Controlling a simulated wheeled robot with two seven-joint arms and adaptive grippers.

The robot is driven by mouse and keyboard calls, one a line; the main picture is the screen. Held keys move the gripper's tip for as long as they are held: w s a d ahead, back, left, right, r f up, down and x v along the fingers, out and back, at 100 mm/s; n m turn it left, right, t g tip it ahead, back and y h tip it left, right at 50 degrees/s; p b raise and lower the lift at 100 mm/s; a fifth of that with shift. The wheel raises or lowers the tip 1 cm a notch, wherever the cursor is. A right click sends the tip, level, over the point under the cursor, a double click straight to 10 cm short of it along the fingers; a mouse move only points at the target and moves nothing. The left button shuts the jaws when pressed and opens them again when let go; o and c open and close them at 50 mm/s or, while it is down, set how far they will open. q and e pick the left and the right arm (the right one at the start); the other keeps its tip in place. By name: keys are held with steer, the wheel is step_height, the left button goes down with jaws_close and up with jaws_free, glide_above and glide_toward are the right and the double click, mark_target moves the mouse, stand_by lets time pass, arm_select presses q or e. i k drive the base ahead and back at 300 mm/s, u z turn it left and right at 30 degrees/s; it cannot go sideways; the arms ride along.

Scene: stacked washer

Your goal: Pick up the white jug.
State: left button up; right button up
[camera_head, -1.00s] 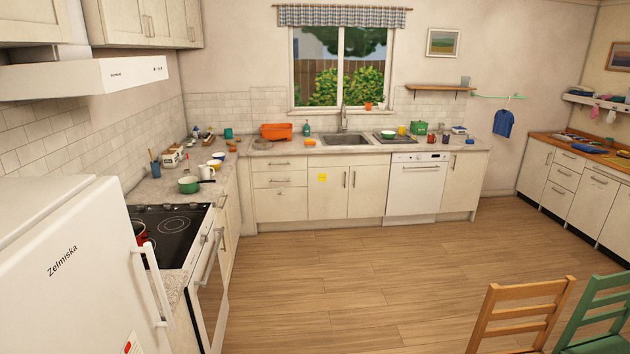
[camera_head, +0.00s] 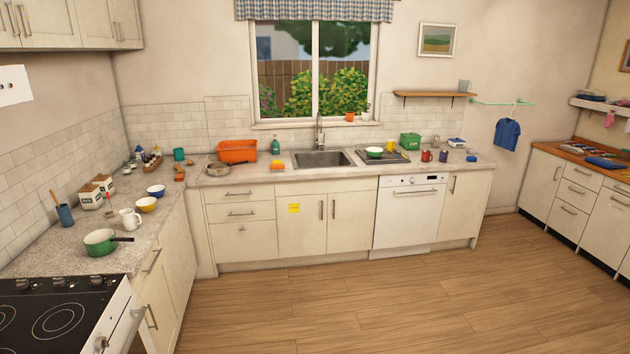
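A small white jug (camera_head: 129,220) with a handle stands upright on the left counter. It is just behind the green pot (camera_head: 100,242) and in front of the yellow bowl (camera_head: 146,204). Neither of my grippers shows in the head view, so I cannot see whether they are open or shut.
The stove (camera_head: 62,318) is at the lower left, in front of the pot. White boxes (camera_head: 89,195) and a blue cup with utensils (camera_head: 65,214) stand by the wall. The wooden floor (camera_head: 380,305) in front of the cabinets is clear.

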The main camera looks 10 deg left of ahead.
mark_target(132, 220)
steer(key=u, duration=0.15)
steer(key=i, duration=2)
steer(key=u, duration=1)
steer(key=i, duration=1.95)
steer(key=u, duration=0.65)
steer(key=i, duration=0.35)
steer(key=u, duration=0.15)
